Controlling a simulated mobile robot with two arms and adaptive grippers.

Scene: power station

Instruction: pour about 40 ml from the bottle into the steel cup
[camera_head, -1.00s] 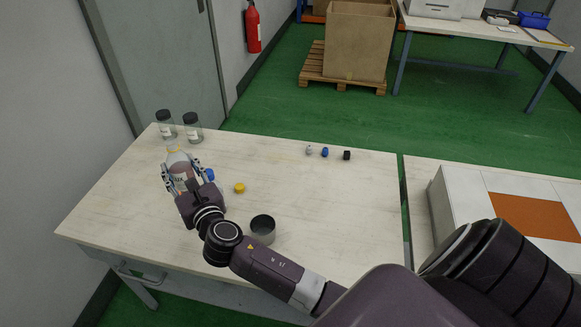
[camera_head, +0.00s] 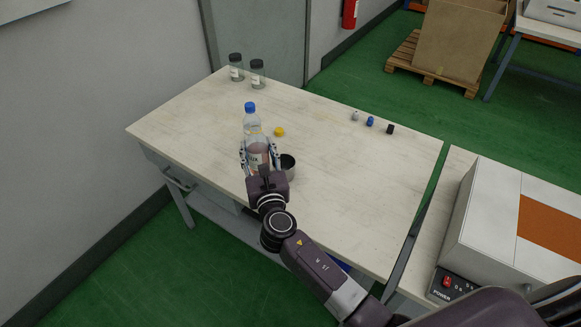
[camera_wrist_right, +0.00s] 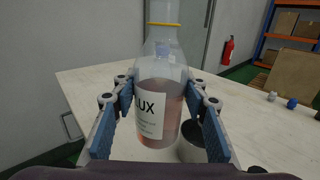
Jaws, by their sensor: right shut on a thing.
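My right gripper (camera_head: 258,158) is shut on a clear bottle (camera_head: 259,153) with pinkish liquid and a white label. In the right wrist view the bottle (camera_wrist_right: 160,100) is upright between the fingers (camera_wrist_right: 158,105), with a yellow ring at its neck; its top is cut off. The steel cup (camera_head: 289,168) stands on the table just right of the bottle, partly hidden by the gripper. In the wrist view the cup (camera_wrist_right: 192,152) is partly behind the bottle and right finger. A yellow cap (camera_head: 279,132) lies beyond the cup. My left gripper is not in view.
A blue cap (camera_head: 250,107) shows above the held bottle, apparently on another clear bottle behind it. Two dark-lidded jars (camera_head: 257,74) stand at the back left. Several small items (camera_head: 370,121) lie at the right. The table (camera_head: 340,190) is clear in between.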

